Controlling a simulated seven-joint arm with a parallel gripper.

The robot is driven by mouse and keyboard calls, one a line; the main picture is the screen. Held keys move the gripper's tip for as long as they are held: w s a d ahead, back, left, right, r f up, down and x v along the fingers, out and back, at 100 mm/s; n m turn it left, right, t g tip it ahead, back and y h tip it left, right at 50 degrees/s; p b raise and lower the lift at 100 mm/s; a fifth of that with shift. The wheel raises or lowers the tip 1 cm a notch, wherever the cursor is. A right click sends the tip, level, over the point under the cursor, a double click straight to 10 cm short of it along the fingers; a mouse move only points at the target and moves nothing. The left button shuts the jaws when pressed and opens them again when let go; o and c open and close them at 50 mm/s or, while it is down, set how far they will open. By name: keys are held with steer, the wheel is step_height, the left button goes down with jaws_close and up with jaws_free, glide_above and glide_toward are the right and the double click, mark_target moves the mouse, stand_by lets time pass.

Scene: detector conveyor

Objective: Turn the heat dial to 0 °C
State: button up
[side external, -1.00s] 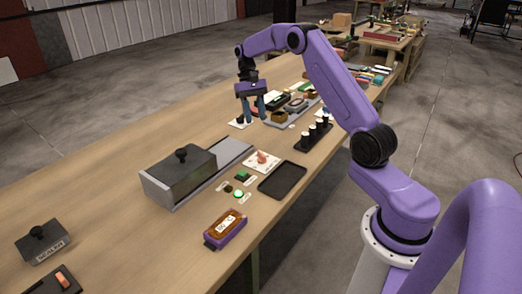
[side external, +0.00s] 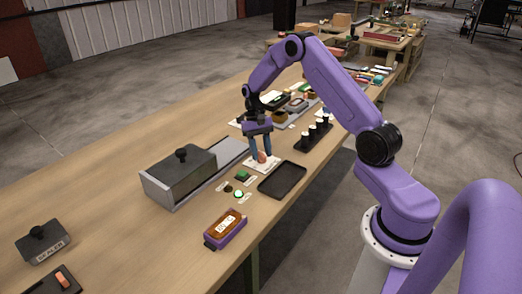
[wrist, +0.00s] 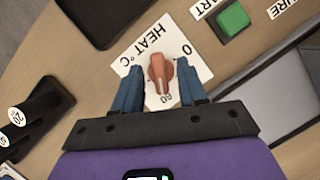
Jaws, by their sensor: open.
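The heat dial is an orange-red knob (wrist: 160,72) on a white plate (wrist: 145,42) marked "HEAT °C", with "0" at the right and "60" at the bottom in the wrist view. The knob's long ridge runs roughly up and down there, its lower end near "60". My gripper (wrist: 158,86) is open, its blue fingers on either side of the knob with gaps visible. In the side view my gripper (side external: 260,148) points down just over the dial (side external: 262,157), partly covering it. Contact cannot be told.
A green START button (wrist: 232,18) sits near the dial. A black tray (side external: 282,180) lies beside it. A grey chamber with a dark knobbed lid (side external: 180,175) stands to the left. A black rack with several white-topped pegs (side external: 315,133) stands behind.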

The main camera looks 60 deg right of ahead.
jaws_close()
